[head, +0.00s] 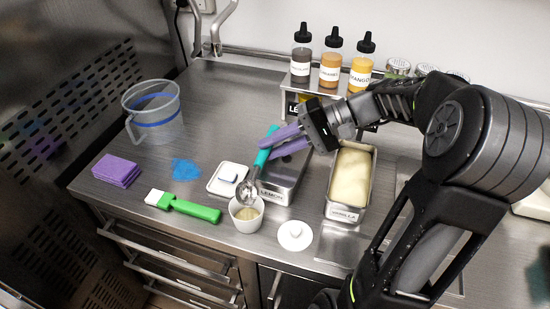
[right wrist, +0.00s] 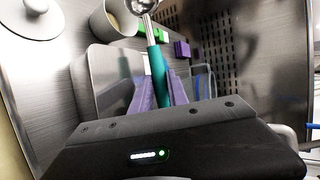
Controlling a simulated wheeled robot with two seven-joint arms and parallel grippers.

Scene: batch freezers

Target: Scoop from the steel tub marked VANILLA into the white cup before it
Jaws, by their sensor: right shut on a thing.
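The steel tub marked VANILLA (head: 350,185) holds pale yellow ice cream and stands right of a steel tub marked LEMON (head: 288,180). The white cup (head: 246,222) stands before the LEMON tub, left of the VANILLA tub's front, with something pale yellow inside. It also shows in the right wrist view (right wrist: 108,28). My right gripper (head: 263,144), with purple fingers, is shut on the teal handle of a metal scoop (head: 249,190). The scoop points down, its bowl at the cup's far rim; I cannot tell if they touch. My left gripper is not in view.
A white lid (head: 295,236) lies right of the cup. A small white tray (head: 228,179), green scraper (head: 184,206), blue cloth (head: 185,169), purple sponges (head: 117,171) and clear jug (head: 154,112) are to the left. Sauce bottles (head: 331,58) stand on a rack behind.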

